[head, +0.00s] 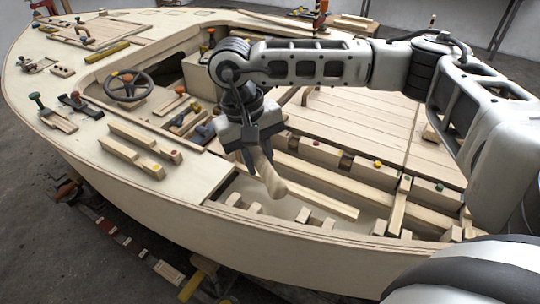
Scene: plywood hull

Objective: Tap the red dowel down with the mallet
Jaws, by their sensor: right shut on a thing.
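My right gripper (252,142) hangs from the arm that comes in from the right, over the near side of the hull. It is shut on a pale wooden piece, seemingly the mallet (268,176), which points down and slightly right above the open frames. Much of the mallet is hidden by the gripper. Other small reddish tops are in view, so I cannot tell for sure which one is the red dowel. My left gripper is not in view.
A steering wheel (128,86) and clamps stand farther left. A green-topped peg (440,187) is at right. Open frames and a loose batten (318,193) lie below the gripper.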

